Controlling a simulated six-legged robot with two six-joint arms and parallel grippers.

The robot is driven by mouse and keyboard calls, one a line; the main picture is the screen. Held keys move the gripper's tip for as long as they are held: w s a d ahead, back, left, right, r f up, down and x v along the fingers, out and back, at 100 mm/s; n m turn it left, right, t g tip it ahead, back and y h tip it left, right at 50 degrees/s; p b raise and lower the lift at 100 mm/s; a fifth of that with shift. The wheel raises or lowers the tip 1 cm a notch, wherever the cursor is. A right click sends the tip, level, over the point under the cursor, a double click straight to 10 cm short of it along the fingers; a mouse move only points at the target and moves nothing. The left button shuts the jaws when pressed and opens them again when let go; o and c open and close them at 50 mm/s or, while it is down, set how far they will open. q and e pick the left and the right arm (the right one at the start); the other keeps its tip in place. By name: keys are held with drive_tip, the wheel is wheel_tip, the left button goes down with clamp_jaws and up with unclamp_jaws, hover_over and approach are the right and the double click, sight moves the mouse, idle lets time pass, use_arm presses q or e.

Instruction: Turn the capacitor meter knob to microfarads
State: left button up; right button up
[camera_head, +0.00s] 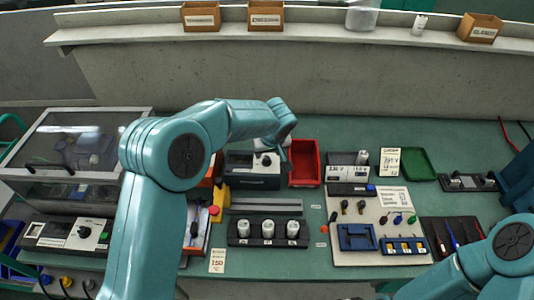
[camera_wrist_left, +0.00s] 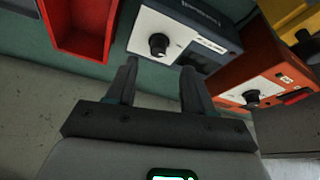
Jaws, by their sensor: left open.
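A dark blue-grey meter box (camera_head: 252,182) with a white face stands behind the bench middle, beside a red bin. It also shows in the left wrist view (camera_wrist_left: 205,22), with a black knob (camera_wrist_left: 158,44) on its white face. Lettering on the box is too small to read, and I cannot tell the knob's setting. My left gripper (camera_wrist_left: 158,75) is open and empty, its two fingers pointing at the meter, apart from the knob in the picture. In the head view the left wrist hangs over the meter and hides part of it. My right gripper is not in view.
The red bin (camera_head: 304,163) is right of the meter. An orange box (camera_wrist_left: 255,85) with its own knob stands close by. A black rack (camera_head: 268,231) with several white-topped parts is in front. A pale board (camera_head: 376,225) holds tools and connectors. A clear-lidded case (camera_head: 75,140) stands left.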

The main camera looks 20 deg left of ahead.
sight(267, 159)
use_arm(q)
drive_tip(key=p+x, duration=0.1)
drive_tip(key=x, duration=0.5)
drive_tip(key=shift+w+f, duration=0.15)
drive_tip(key=shift+f, duration=0.1)
drive_tip(key=shift+d, duration=0.1)
clamp_jaws()
